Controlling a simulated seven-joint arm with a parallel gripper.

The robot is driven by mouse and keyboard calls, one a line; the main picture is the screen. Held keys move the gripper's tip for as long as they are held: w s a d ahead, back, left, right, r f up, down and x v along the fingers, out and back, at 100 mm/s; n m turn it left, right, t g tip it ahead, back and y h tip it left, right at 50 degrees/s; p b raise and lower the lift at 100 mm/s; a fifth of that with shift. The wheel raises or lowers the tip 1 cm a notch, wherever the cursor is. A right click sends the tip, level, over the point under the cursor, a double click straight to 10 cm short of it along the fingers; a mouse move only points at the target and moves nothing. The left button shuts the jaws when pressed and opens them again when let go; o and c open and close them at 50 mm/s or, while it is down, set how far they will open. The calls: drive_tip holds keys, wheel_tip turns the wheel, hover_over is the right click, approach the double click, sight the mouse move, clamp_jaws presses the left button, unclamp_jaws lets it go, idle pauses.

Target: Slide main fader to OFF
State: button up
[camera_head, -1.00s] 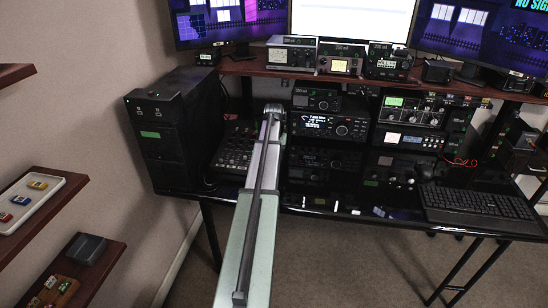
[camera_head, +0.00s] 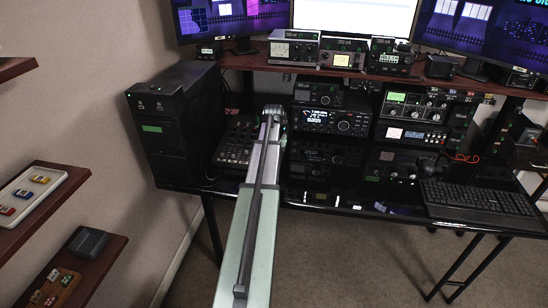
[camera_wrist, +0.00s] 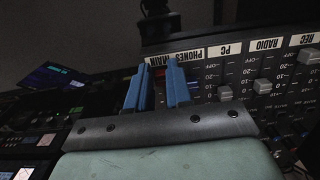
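The mixer panel (camera_wrist: 215,75) fills the right of the wrist view, its labels upside down. The MAIN label (camera_wrist: 157,61) is at the left end of the row, beside PHONES. The -OFF- marks lie close under the labels. My gripper (camera_wrist: 157,70) has two blue fingers with a narrow gap between them, over the MAIN column. The main fader's cap is not clearly seen; the fingers hide that area, and I cannot tell whether they touch it. In the head view the mixer (camera_head: 233,145) is on the left of the desk, partly behind my arm.
Other fader caps show for PC (camera_wrist: 225,92), RADIO (camera_wrist: 262,86) and REC (camera_wrist: 308,56), right of my fingers. A black tower (camera_head: 165,140) stands left of the mixer. Radio units (camera_head: 330,120) stand close on its right. A keyboard (camera_head: 480,200) lies at the desk's right.

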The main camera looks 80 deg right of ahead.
drive_tip(key=shift+o, duration=0.4)
drive_tip(key=shift+r, duration=0.1)
drive_tip(key=shift+d+r, duration=0.1)
drive_tip(key=shift+r, duration=0.1)
wheel_tip(320, 180, up, 13)
drive_tip(key=shift+r, duration=0.15)
idle(0.6)
